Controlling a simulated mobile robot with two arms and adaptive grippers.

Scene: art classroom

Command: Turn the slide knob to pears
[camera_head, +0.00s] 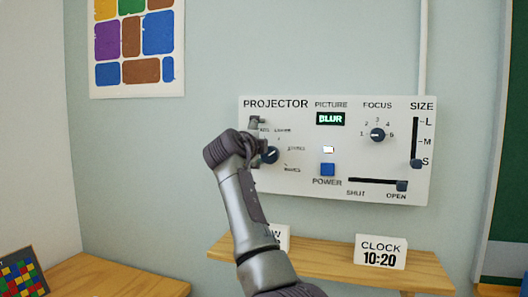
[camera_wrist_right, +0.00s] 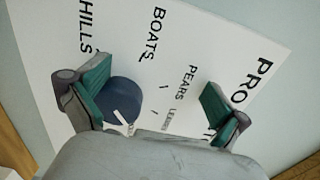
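The slide knob (camera_head: 270,155) is a dark blue round knob at the left of the white projector panel (camera_head: 350,197). It also shows in the right wrist view (camera_wrist_right: 124,98), with PEARS, BOATS and HILLS labels around it. In the head view its white mark points roughly right, toward the middle-right label; the small labels are blurred. My right gripper (camera_head: 257,140) is at the knob. In the right wrist view my right gripper (camera_wrist_right: 156,104) is open, its green-padded fingers apart. The knob lies between them, close against the left finger; contact is unclear. My left gripper is not in view.
The panel also has a BLUR display (camera_head: 330,119), a focus knob (camera_head: 377,135), a size slider (camera_head: 416,163), a blue power button (camera_head: 328,169) and a shutter slider (camera_head: 401,186). A wooden shelf (camera_head: 330,263) with a clock sign (camera_head: 381,253) is below.

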